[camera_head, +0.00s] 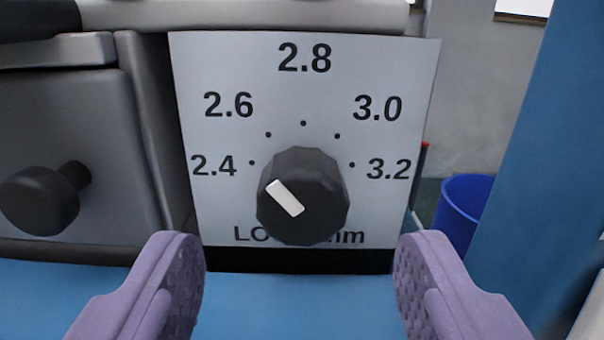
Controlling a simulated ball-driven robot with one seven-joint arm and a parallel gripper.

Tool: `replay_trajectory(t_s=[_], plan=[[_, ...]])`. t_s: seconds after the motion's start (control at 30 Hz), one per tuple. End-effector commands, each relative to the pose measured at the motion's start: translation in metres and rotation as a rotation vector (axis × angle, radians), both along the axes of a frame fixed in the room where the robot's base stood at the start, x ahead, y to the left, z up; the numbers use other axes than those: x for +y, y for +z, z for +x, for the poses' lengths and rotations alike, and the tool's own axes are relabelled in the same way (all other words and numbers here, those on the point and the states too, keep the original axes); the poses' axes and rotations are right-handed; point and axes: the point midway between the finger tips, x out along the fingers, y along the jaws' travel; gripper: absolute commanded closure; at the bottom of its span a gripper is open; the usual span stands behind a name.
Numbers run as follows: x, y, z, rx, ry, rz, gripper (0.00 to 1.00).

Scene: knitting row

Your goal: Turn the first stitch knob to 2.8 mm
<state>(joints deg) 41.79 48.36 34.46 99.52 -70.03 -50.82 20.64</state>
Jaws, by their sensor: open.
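The stitch knob (325,190) is a dark, faceted round knob in the middle of the white dial plate (215,60). Its white pointer mark (285,198) slants up and to the left, toward the dot beside 2.4. The plate reads 2.4, 2.6, 2.8, 3.0 and 3.2 in an arc, with 2.8 at the top. My gripper (300,262) is open, with one purple finger low on each side of the knob. The fingers are wide apart and do not appear to touch it. The knob hides part of the lettering along the plate's bottom.
A grey machine housing (110,150) with another black knob (42,198) stands at the left. A blue surface (300,290) lies below the plate. At the right are a blue upright panel (545,150) and a blue bin (465,205) farther back.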

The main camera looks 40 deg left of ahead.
Motion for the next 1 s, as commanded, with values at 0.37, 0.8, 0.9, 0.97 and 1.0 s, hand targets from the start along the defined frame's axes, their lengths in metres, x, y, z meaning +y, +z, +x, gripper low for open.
replay_trajectory(t_s=[0.37,0.8,0.9,0.97,1.0], plan=[[0.021,0.0,0.031,0.001,-0.003,0.0,0.35],[0.021,0.0,0.031,0.001,-0.003,-0.001,0.91],[0.021,0.0,0.031,0.002,-0.004,0.001,0.91],[0.021,0.001,0.031,0.006,-0.003,0.005,0.91],[0.021,0.001,0.031,0.01,-0.004,0.011,0.91]])
